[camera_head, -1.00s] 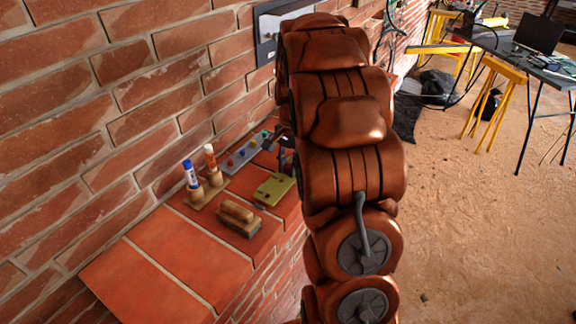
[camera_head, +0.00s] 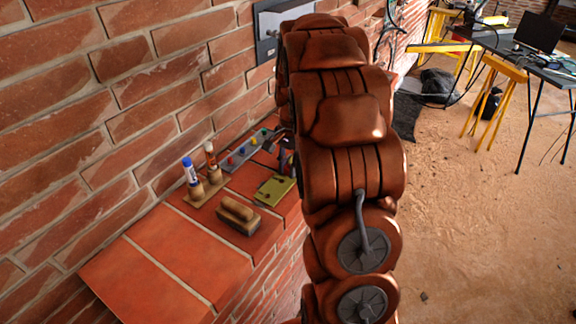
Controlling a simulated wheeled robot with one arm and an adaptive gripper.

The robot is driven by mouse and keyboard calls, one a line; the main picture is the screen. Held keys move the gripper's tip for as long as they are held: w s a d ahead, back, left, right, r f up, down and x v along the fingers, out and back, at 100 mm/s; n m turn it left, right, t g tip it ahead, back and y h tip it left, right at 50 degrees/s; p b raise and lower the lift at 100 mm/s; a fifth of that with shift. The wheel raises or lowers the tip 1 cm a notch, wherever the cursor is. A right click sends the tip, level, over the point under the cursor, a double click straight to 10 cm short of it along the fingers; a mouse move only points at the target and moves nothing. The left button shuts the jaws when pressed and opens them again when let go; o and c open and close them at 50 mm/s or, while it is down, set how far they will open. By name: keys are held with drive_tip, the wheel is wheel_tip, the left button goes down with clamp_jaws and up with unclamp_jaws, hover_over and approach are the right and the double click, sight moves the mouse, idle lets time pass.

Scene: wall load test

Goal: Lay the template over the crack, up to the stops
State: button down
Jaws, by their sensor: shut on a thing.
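My arm fills the middle of the view, and its bulk hides what lies behind it. I cannot make out my gripper or anything in it. A panel with a dark border (camera_head: 265,51) and a pale middle is on the brick wall, partly covered by the top of my arm. I cannot make out a crack or stops on it. A yellow-green plate (camera_head: 276,190) lies on the ledge just left of my arm; I cannot tell if it is the template.
The brick ledge (camera_head: 160,255) runs along the wall. It carries a wooden-handled block (camera_head: 238,215), a blue-capped tube (camera_head: 190,172), a brown-topped tube (camera_head: 211,158) and a grey strip with coloured knobs (camera_head: 243,152).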

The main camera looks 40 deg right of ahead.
idle(0.3)
drive_tip(key=c, duration=0.9)
unclamp_jaws()
drive_tip(key=shift+c, duration=0.2)
drive_tip(key=shift+o, duration=0.5)
drive_tip(key=shift+o, duration=0.7)
drive_tip(key=shift+r+p, duration=0.85)
drive_tip(key=shift+r, duration=2.65)
drive_tip(key=shift+a, duration=0.1)
